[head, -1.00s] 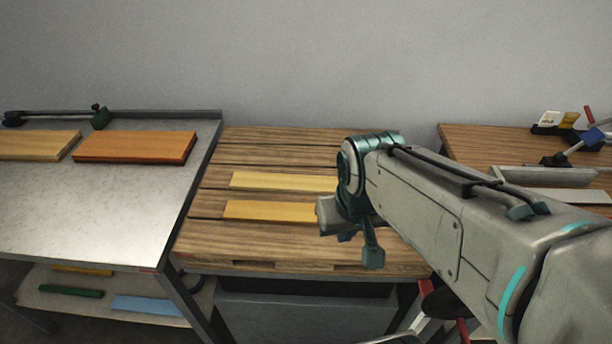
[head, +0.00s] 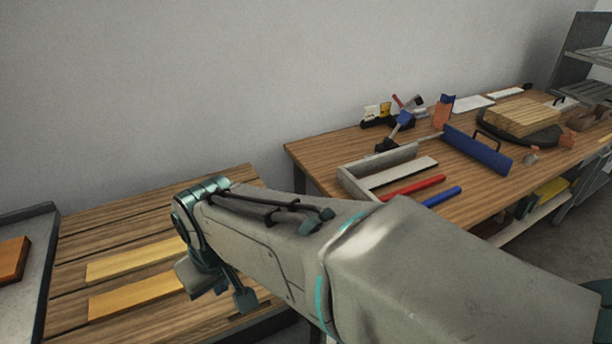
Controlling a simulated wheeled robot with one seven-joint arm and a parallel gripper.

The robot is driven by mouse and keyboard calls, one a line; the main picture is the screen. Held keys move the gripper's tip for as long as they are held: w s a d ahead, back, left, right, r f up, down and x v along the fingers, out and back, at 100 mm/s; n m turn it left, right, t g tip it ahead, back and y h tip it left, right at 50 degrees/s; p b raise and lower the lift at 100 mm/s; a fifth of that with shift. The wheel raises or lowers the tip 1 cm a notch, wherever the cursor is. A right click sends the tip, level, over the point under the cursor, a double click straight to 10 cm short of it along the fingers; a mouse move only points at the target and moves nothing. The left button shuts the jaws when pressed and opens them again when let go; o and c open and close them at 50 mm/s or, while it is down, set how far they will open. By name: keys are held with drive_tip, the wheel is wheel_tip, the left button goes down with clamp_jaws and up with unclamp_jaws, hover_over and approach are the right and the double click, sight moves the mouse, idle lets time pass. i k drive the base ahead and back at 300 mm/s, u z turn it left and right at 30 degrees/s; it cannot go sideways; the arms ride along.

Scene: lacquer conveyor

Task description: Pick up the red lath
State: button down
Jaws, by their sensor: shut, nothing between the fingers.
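The red lath (head: 413,188) is a thin red strip lying flat on the brown wooden workbench on the right. It lies beside a shorter blue strip (head: 442,196) and in front of a white strip. My gripper (head: 241,296) points down at the end of my arm, over the slatted wooden table at lower left. It is shut and empty, well to the left of the red lath and apart from it. My forearm crosses the lower middle of the view and hides part of the slatted table and the front of the workbench.
Two yellow boards (head: 132,260) lie on the slatted table. A grey angled tray (head: 352,184) stands just left of the red lath. A long blue block (head: 478,150), clamps and a wooden block (head: 522,117) stand farther back. A gap separates the slatted table from the workbench.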

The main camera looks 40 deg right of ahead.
sight(412, 189)
drive_tip(key=u, duration=0.7)
drive_tip(key=k, duration=0.6)
drive_tip(key=z, duration=1.4)
drive_tip(key=i, duration=0.5)
drive_tip(key=u, duration=0.05)
